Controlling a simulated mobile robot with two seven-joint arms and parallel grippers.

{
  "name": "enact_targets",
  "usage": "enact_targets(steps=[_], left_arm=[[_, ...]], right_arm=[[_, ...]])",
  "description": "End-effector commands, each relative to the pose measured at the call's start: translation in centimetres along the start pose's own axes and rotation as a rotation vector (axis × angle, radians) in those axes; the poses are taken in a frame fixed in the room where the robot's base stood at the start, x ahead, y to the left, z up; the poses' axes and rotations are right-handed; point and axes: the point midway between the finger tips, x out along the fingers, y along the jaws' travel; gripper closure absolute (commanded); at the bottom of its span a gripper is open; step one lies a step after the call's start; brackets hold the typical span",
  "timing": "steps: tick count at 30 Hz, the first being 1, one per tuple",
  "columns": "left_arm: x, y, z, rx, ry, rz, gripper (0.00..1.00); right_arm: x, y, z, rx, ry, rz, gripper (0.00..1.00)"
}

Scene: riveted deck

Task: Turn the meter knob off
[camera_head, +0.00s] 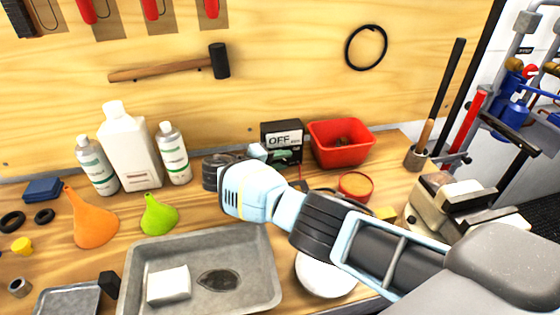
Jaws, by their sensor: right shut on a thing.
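The meter (282,132) is a small dark box at the back of the workbench, against the plywood wall. Its pale display reads "OFF". My right arm comes in from the lower right, and its light blue wrist is in front of the meter. My right gripper (259,153) is at the lower left of the meter's front, shut on the meter knob. The knob itself is hidden behind the gripper and wrist. My left gripper is not in view.
A red bin (340,157) stands right of the meter, and a dark can (214,172) stands left. White bottles (128,150), an orange funnel (90,222) and a green funnel (158,215) are farther left. A metal tray (215,243) lies in front. A vise (450,205) is at right.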

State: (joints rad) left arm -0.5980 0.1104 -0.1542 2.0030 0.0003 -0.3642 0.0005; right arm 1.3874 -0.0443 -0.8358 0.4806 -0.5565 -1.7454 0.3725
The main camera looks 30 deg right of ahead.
Motion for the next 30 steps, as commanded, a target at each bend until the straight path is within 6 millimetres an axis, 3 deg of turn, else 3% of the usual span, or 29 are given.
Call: enact_targets(steps=[3, 4, 9, 20, 30], left_arm=[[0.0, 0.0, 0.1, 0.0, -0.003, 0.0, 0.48], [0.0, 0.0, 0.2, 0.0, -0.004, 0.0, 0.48], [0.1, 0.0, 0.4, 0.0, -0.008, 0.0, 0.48], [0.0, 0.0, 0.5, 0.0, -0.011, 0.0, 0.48], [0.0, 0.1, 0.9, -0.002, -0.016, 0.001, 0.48]], right_arm=[[0.1, 0.0, 0.0, -0.001, 0.0, 0.0, 0.93], [0.1, 0.0, 0.0, -0.001, 0.0, 0.0, 0.68], [0.1, 0.0, 0.0, 0.0, 0.0, 0.0, 0.48], [-0.6, 0.0, 0.0, 0.0, 0.001, -0.002, 0.48], [-5.6, -0.1, 0.0, 0.0, 0.001, -0.002, 0.48]])
